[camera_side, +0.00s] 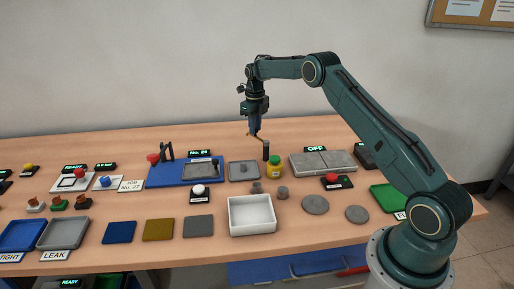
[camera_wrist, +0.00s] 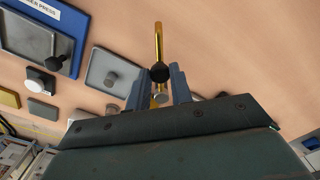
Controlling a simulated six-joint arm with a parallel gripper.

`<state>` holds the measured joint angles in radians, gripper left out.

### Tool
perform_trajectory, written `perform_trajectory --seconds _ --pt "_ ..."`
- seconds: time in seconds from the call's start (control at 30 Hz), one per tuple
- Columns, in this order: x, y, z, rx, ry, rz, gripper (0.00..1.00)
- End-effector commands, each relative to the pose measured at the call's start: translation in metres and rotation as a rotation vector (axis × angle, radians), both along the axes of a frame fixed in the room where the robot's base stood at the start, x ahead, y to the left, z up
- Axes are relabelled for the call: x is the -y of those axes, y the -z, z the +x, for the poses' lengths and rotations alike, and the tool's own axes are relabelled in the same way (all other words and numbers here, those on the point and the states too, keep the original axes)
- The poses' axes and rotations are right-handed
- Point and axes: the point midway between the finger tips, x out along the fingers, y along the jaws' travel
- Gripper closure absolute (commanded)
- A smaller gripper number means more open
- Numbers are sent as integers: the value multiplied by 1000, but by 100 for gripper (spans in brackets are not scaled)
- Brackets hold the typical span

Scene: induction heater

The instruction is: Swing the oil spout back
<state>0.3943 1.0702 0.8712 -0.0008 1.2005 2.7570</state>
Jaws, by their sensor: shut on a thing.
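The oil spout is a thin brass tube (camera_wrist: 158,42) with a dark knob (camera_wrist: 160,73), seen at the top middle of the wrist view. In the side view the spout (camera_side: 260,137) is a small brass line beside a dark upright post (camera_side: 266,151). My gripper (camera_side: 254,132) points down at the spout, left of the post's top. In the wrist view my gripper (camera_wrist: 158,92) has its two blue-grey fingers on either side of the spout's near end, shut on it. The exact contact is partly hidden by the fingers and knob.
A grey tray (camera_side: 244,171) with a small knob lies left of the post. The blue press base (camera_side: 160,176) is farther left. A grey plate unit (camera_side: 323,161) marked OFF stands right.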

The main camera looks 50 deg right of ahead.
Motion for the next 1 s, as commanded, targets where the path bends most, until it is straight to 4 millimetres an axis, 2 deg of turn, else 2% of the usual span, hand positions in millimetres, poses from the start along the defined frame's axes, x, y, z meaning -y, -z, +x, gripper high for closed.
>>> perform_trajectory --seconds 0.37,0.4,0.47,0.5,0.83,1.0 --pt "2 -1 0 2 11 -2 100" --pt "2 -1 0 2 10 -2 70" --pt "2 -1 0 1 10 -1 59" --pt "1 -1 0 1 9 -1 56" --pt "1 -1 0 1 7 -1 56" --pt "1 -9 0 3 6 -1 56"
